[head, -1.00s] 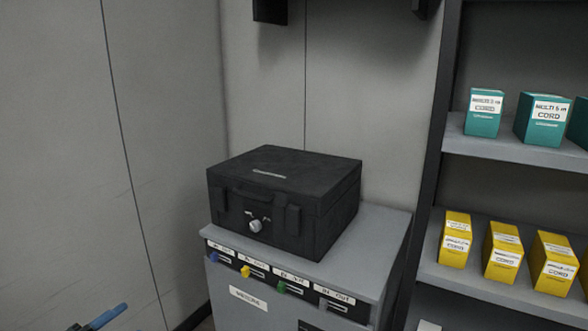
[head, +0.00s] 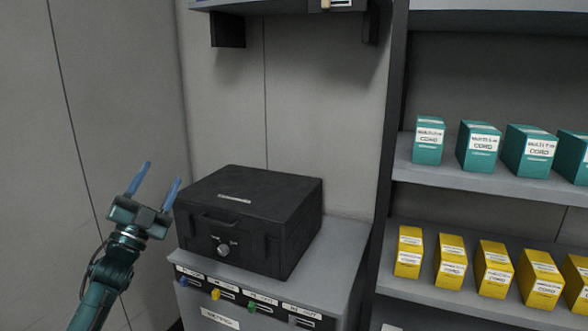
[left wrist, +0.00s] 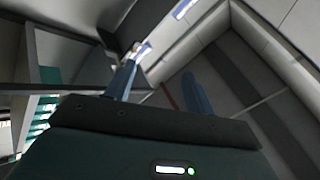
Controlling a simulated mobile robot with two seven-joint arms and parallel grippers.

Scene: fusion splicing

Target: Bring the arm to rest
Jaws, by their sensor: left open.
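My left gripper (head: 157,184) is raised at the left of the head view, with its two blue fingers pointing up. The fingers are apart with nothing between them. The gripper is just left of the black case (head: 250,218) and looks clear of it, though I cannot tell the depth between them. In the left wrist view the two blue fingers (left wrist: 160,88) are also spread and empty, with walls and a ceiling behind them. My right gripper is not in view.
The black case stands shut on a grey cabinet (head: 345,250) with coloured keys along its front. A shelf (head: 395,160) on the right holds teal boxes (head: 480,145) and yellow boxes (head: 450,262). A wall shelf (head: 285,15) hangs above. Bare wall (head: 110,90) lies to the left.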

